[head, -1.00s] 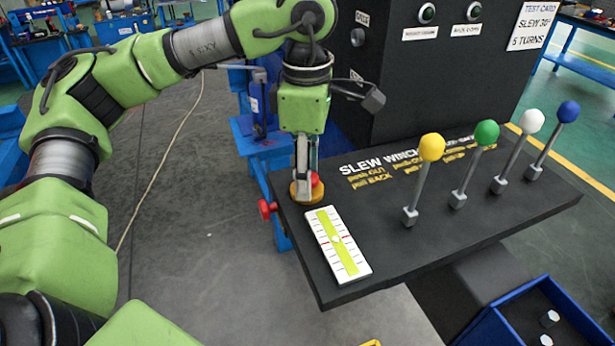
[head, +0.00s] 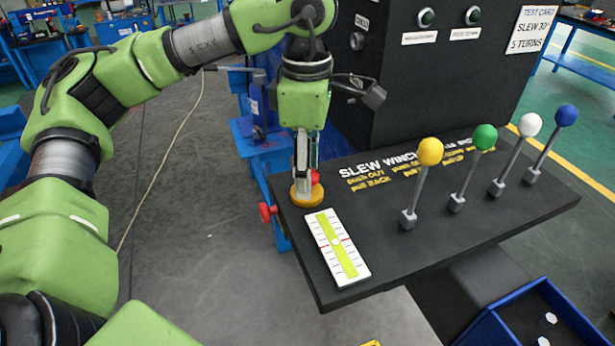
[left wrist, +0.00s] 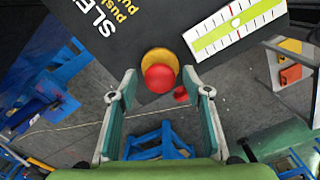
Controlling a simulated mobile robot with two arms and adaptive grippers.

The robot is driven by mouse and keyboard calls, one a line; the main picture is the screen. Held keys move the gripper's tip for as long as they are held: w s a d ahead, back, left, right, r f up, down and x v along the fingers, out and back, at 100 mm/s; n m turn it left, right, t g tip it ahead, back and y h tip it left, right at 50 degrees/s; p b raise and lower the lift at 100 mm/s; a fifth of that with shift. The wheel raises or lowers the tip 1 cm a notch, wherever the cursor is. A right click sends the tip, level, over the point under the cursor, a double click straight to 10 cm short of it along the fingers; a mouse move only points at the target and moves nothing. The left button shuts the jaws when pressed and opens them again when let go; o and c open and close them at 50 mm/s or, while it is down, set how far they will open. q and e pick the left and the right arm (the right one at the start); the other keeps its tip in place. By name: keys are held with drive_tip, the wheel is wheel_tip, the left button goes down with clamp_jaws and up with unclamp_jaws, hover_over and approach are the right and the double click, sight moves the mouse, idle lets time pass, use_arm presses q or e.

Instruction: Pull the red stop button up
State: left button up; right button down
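My right gripper is not in view.
A white and yellow-green scale plate (head: 352,268) lies close by on the console (head: 400,262). Levers with yellow (head: 430,151), green, white and blue balls stand to the right. A blue bin (head: 500,322) is below.

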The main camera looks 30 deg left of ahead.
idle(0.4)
use_arm(q)
drive_tip(key=shift+r+p, duration=2.25)
drive_tip(key=shift+r, duration=1.3)
drive_tip(key=shift+f, duration=0.1)
